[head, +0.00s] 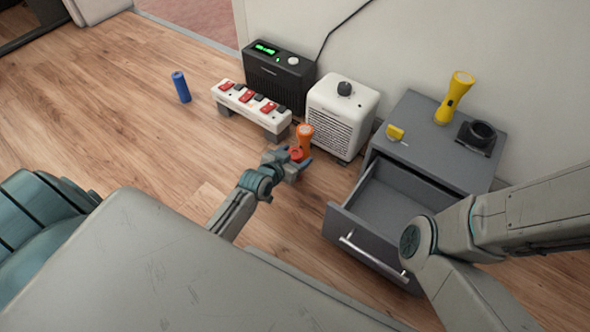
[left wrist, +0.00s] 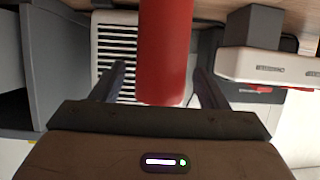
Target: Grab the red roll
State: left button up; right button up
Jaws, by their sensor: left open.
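The red roll (left wrist: 166,50) stands between the two fingers of my left gripper (left wrist: 160,82) in the left wrist view. That gripper is open, with a finger on each side of the roll and no visible grip on it.
A white heater (head: 342,112), a power strip (head: 252,107) and a black box (head: 278,72) line the wall. A grey cabinet (head: 424,131) has its drawer (head: 385,205) open. A blue roll (head: 181,87) stands on clear floor.

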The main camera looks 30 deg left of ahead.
pick_arm(q)
jog(key=shift+b+x, duration=0.4)
jog(key=shift+x, duration=0.65)
jog(key=c, duration=1.1)
jog(key=shift+r, duration=0.1)
jog(key=shift+c, duration=0.2)
